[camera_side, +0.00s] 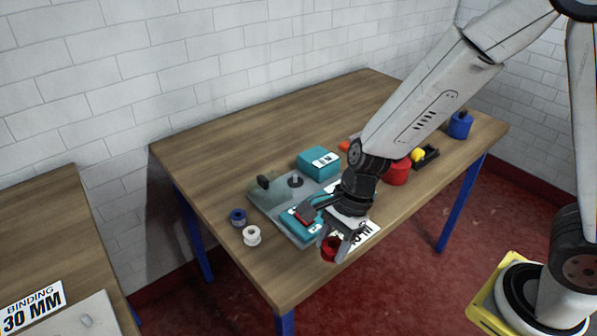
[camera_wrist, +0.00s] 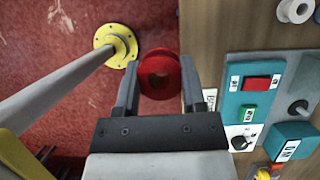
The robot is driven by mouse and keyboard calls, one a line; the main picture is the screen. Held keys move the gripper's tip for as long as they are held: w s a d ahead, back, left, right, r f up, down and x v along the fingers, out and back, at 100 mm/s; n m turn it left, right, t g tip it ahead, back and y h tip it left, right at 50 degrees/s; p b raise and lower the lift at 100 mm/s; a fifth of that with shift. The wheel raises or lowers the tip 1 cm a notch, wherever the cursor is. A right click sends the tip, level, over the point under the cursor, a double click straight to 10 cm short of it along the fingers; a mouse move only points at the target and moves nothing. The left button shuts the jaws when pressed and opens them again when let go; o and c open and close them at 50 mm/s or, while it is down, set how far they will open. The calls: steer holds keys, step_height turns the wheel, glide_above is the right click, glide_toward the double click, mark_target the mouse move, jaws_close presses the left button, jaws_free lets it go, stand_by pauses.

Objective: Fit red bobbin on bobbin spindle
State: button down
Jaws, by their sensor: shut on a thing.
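The red bobbin (camera_side: 330,249) is between the fingertips of my gripper (camera_side: 338,243), off the table's front edge. A grey post on a round base (camera_side: 295,181), which looks like the bobbin spindle, stands on the grey machine plate (camera_side: 262,200), bare on top. It also shows in the wrist view (camera_wrist: 298,108), at the right. The bobbin is well apart from it.
A teal control box with a red switch (camera_side: 297,222) lies between gripper and post. A teal block (camera_side: 319,162) stands behind the post, a black knob (camera_side: 263,181) beside it. A blue bobbin (camera_side: 238,217) and white bobbin (camera_side: 252,235) stand left. The table's back left is clear.

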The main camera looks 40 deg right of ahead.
steer(key=shift+w, duration=0.1)
stand_by(0.5)
steer(key=shift+w, duration=0.6)
steer(key=w+d, duration=0.3)
steer(key=w, duration=0.5)
steer(key=w+d, duration=0.3)
steer(key=w, duration=0.5)
steer(key=w+d, duration=0.3)
steer(key=w, duration=0.6)
steer(key=shift+w+d+f, duration=0.1)
steer(key=shift+d+f, duration=0.1)
steer(key=shift+f, duration=0.1)
steer(key=w+d+f, duration=0.1)
steer(key=w+d, duration=0.3)
steer(key=d, duration=0.3)
steer(key=shift+w, duration=0.25)
steer(key=shift+d+f, duration=0.1)
steer(key=shift+f, duration=0.2)
